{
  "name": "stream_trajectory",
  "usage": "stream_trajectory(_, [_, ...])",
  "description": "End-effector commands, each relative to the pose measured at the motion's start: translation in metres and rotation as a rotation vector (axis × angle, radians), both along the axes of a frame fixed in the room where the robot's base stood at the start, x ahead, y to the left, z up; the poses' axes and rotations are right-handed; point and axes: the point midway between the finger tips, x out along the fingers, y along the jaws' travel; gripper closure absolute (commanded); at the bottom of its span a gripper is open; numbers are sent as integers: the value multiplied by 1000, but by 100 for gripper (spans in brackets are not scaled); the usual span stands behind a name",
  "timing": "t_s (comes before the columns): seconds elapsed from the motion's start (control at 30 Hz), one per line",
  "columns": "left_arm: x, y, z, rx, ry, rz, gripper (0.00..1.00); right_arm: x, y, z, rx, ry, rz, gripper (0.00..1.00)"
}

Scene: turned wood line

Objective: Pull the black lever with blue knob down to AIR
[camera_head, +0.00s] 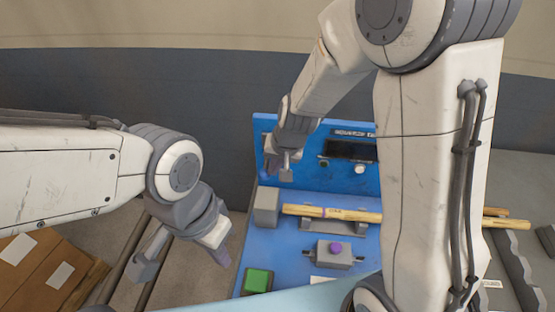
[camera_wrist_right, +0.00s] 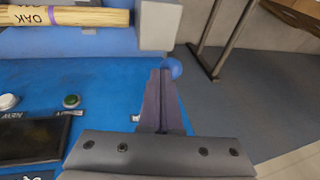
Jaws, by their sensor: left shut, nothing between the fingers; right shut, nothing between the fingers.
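The blue knob (camera_wrist_right: 173,68) shows in the right wrist view, just beyond and to the right of my right fingertips; I cannot tell whether they touch it. The black lever arm is hidden behind the fingers. My right gripper (camera_wrist_right: 160,75) is shut and empty, in front of the blue panel (camera_wrist_right: 95,85). In the head view my right gripper (camera_head: 286,170) is at the left end of the upright blue panel (camera_head: 310,175), and I cannot make out the knob there. My left gripper (camera_head: 220,252) is shut and empty, left of the blue bench, pointing down.
A wooden rod (camera_head: 330,213) lies on supports beside a grey block (camera_head: 266,206). A grey box with a purple button (camera_head: 334,248) and a green button (camera_head: 257,280) are in front. A dark display (camera_head: 350,150) is on the panel. Cardboard boxes (camera_head: 40,265) stand at left.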

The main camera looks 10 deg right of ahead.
Motion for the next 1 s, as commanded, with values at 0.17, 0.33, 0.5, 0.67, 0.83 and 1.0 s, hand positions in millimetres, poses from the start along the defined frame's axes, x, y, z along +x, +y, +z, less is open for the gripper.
stream_trajectory(0.17, [0,0,0,0,0,0,100,0,0,0,0,0,0,100])
stream_trajectory(0.33, [0,0,0,0,0,0,100,0,0,1,0,0,1,100])
stream_trajectory(0.5, [0,0,5,0,0,0,100,0,0,5,0,0,0,100])
stream_trajectory(0.67, [0,0,12,0,0,0,100,0,0,13,0,0,0,100])
stream_trajectory(0.83, [0,0,16,0,0,1,100,0,0,17,0,1,0,100])
stream_trajectory(1.0, [0,0,19,0,0,1,100,0,-3,26,1,0,5,100])
